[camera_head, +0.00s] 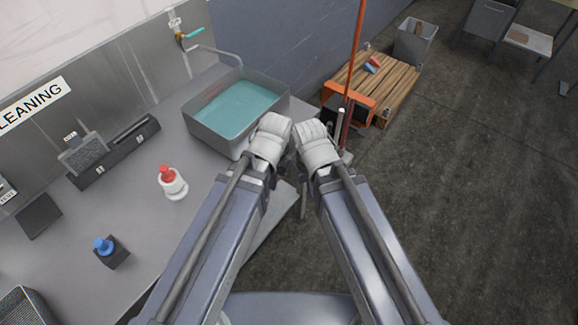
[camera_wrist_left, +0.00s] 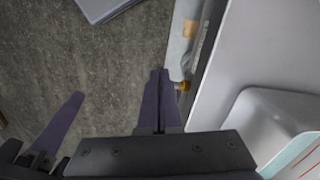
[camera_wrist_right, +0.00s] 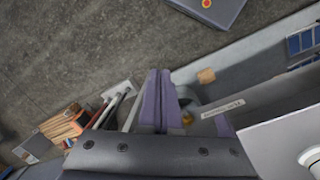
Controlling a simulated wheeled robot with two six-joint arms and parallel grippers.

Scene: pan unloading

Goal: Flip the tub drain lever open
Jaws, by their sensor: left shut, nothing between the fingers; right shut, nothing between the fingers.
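A grey tub (camera_head: 222,130) with teal water stands at the right end of the bench. My left gripper (camera_head: 270,140) and right gripper (camera_head: 318,147) are side by side just off its near right corner; their fingertips are hidden in the head view. Both wrist views show shut, empty fingers, left (camera_wrist_left: 158,88) and right (camera_wrist_right: 158,88). A small brass-coloured fitting (camera_wrist_left: 184,86) is just right of my left fingers. It also shows in the right wrist view (camera_wrist_right: 187,119), beside a label (camera_wrist_right: 222,108) too small to read. The lever's position cannot be told; fingers partly cover this area.
A tap with a teal handle (camera_head: 194,33) is behind the tub. A wooden pallet (camera_head: 398,88) and an upright orange pole (camera_head: 356,45) are beyond my grippers.

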